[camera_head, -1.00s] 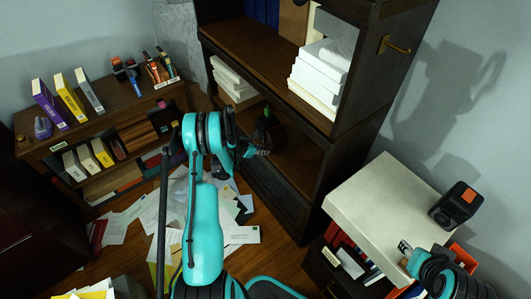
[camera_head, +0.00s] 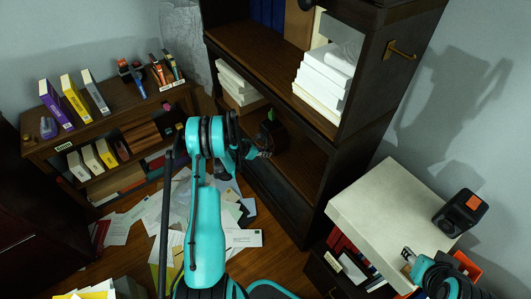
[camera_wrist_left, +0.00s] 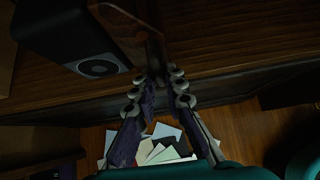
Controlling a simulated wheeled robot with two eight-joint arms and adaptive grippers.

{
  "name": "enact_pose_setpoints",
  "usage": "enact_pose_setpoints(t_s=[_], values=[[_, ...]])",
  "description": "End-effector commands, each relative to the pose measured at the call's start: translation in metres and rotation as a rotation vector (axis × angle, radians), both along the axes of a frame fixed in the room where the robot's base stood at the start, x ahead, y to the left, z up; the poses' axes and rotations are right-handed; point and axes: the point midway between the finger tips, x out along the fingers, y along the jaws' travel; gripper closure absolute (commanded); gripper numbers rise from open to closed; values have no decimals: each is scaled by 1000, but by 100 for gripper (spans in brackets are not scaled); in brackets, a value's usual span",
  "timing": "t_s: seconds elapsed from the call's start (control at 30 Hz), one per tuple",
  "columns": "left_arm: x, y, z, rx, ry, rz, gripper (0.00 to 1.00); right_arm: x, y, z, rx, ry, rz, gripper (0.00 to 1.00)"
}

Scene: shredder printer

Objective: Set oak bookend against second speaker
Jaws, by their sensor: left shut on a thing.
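In the left wrist view, my left gripper (camera_wrist_left: 156,90) is shut on the oak bookend (camera_wrist_left: 138,28), a brown angled piece at the fingertips, beside a dark speaker (camera_wrist_left: 80,40) with a round cone. Both are at a wooden shelf's front edge; I cannot tell whether they touch. In the head view, my left gripper (camera_head: 262,152) reaches into the dark cabinet's lower shelf, by a dark box-like shape (camera_head: 272,133) that may be the speaker. The bookend is hidden there. My right gripper (camera_head: 408,256) is by the cream-topped cabinet; its jaw state is unclear.
The dark cabinet (camera_head: 360,115) holds white paper stacks (camera_head: 325,78). A low bookcase (camera_head: 110,118) stands at left. Papers (camera_head: 240,238) litter the floor. A black device (camera_head: 460,212) with an orange panel stands on the cream top (camera_head: 385,205).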

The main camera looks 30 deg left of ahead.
Motion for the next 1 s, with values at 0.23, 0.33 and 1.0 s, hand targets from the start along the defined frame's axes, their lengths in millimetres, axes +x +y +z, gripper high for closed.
enact_pose_setpoints(t_s=[0.23, 0.33, 1.0], values=[[1, 2, 0, -1, -2, 1, 100, 0, 0, 0, 0, 0, 0, 60], [1, 3, 0, -1, -2, 1, 100, 0, 0, 0, 0, 0, 0, 60], [-4, 6, 5, 0, 1, 1, 64, 0, 0, 0, 0, 0, 0, 60]])
